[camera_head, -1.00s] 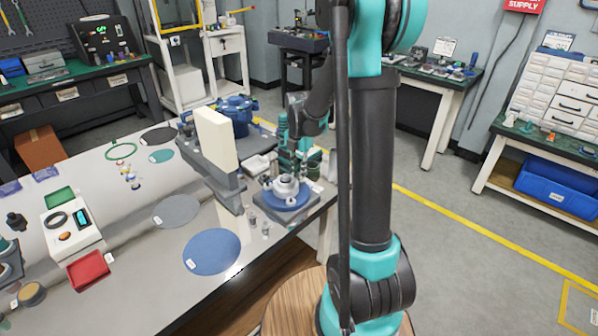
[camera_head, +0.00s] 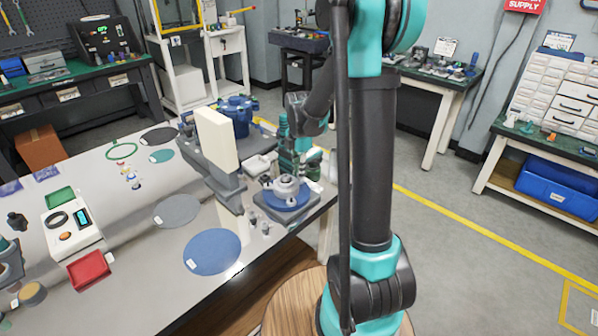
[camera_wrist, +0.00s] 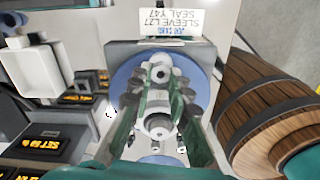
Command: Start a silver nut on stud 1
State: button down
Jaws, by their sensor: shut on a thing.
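A light-grey metal seal housing (camera_head: 287,187) stands on a round blue pad (camera_head: 284,203) over a dark square base, near the right end of the bench. My gripper (camera_wrist: 161,84) is over the housing in the wrist view, its green fingers closed in on small silver round metal. The silver nut is hard to tell apart from the housing's metal there. A silver ring (camera_wrist: 157,125) shows between the fingers lower in that view. I cannot tell which stud is stud 1, or whether the nut touches it.
A tall cream block on a grey stand (camera_head: 217,140) rises just left of the housing. A blue pot-like part (camera_head: 236,108) stands behind it. The wrist view shows a wooden barrel (camera_wrist: 265,105) close on the right and dark labelled blocks (camera_wrist: 45,143) on the left.

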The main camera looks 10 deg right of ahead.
jog(key=shift+m, duration=0.5)
jog(key=c, duration=1.9)
grip_release()
jog(key=shift+m, duration=0.3)
jog(key=o, duration=0.6)
jog(key=shift+c, duration=0.2)
notch_tip(320, 180, up, 9)
